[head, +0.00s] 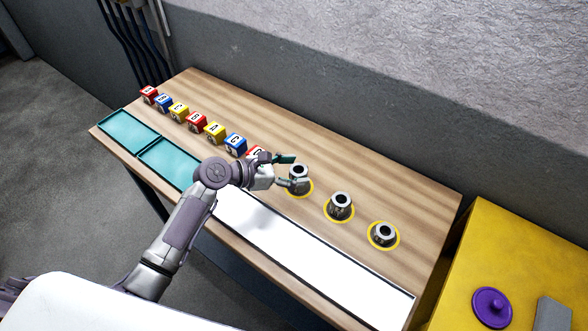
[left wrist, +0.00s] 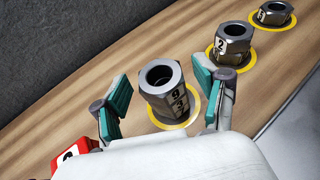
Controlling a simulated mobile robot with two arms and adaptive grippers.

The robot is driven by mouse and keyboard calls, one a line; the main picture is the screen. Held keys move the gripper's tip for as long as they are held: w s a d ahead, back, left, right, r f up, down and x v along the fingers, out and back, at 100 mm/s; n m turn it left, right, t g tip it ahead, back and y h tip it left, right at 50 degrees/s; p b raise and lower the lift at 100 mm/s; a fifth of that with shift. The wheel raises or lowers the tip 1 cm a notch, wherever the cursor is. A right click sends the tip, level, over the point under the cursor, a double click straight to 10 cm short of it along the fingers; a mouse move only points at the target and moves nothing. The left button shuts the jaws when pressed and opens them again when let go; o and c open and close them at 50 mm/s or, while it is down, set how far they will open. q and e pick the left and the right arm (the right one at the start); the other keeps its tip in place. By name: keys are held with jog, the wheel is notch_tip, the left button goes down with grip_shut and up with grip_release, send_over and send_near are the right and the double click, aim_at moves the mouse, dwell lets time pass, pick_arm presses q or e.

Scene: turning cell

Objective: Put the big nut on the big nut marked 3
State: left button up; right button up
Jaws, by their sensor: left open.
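My left gripper (head: 290,171) is open, with its teal fingers on either side of a steel hex piece at the leftmost yellow ring. In the left wrist view, the fingers (left wrist: 163,105) stand apart from this hex piece (left wrist: 160,78), with gaps visible. It is upright and tall, with a round hole on top and two white labels one above the other, the lower like a 3. It looks like one nut on another, but the seam is unclear. A nut marked 2 (left wrist: 220,46) stands in the middle ring. A shorter nut (head: 383,234) stands in the right ring.
A row of coloured lettered blocks (head: 196,121) runs along the wooden table (head: 390,170) to the left, the last close to my gripper. A teal tray (head: 130,130) and a long white tray (head: 300,250) line the front edge. A yellow surface (head: 520,250) with a purple lid (head: 492,307) is at right.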

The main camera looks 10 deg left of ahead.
pick_arm(q)
jog(key=shift+r, duration=0.1)
jog(key=b+v, duration=0.1)
jog(key=v, duration=1.1)
jog(key=shift+r, duration=0.1)
